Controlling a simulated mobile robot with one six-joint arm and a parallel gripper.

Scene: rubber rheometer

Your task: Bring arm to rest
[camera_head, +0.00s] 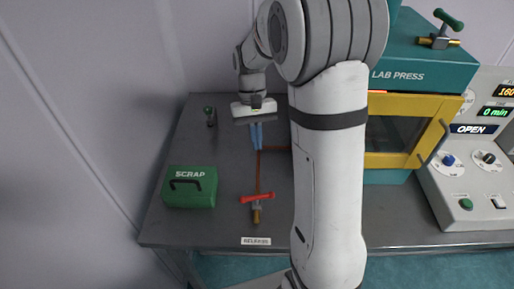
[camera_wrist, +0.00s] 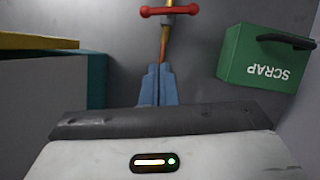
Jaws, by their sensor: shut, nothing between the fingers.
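My gripper (camera_head: 257,138) is held above the left part of the bench, left of the press. Its blue fingers are together and empty, pointing down. They also show in the wrist view (camera_wrist: 158,84), side by side with nothing between them. The valve also shows at the top of the wrist view (camera_wrist: 169,10). My arm crosses the middle of the head view and hides part of the bench and press.
A green SCRAP box (camera_head: 190,188) stands at the bench's left; the wrist view shows it at right (camera_wrist: 262,58). The teal LAB PRESS (camera_head: 425,60) has a yellow-framed door (camera_head: 392,160). A control panel (camera_head: 475,150) reads OPEN. A RELEASE label (camera_head: 256,241) marks the front edge.

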